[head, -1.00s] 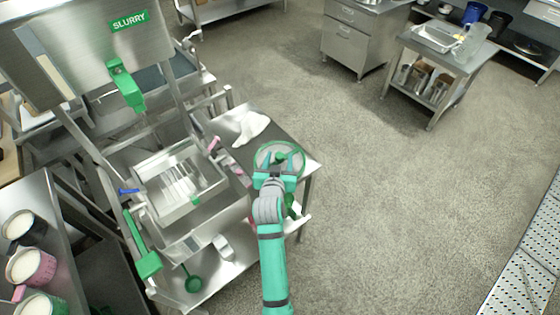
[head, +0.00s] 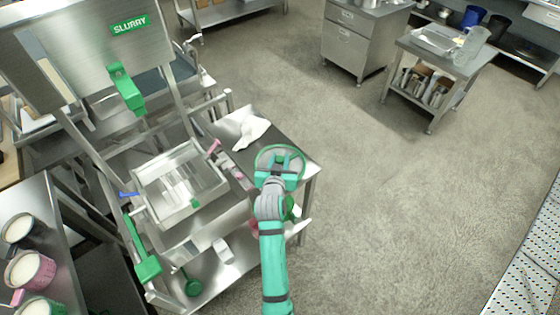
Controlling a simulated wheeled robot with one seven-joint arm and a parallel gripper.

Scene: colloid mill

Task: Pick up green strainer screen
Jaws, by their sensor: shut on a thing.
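The green strainer screen (head: 281,147) is a round green rim at the right end of the steel side table, beside the machine. The gripper is shut on the screen. The gripper and wrist hide the near part of the rim. I cannot tell whether the screen still touches the table top.
The steel machine with the SLURRY hopper (head: 70,50) and an open metal tray (head: 178,205) stands left of my arm. A white cloth (head: 249,130) lies on the side table (head: 275,138). Pots (head: 30,268) stand at lower left.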

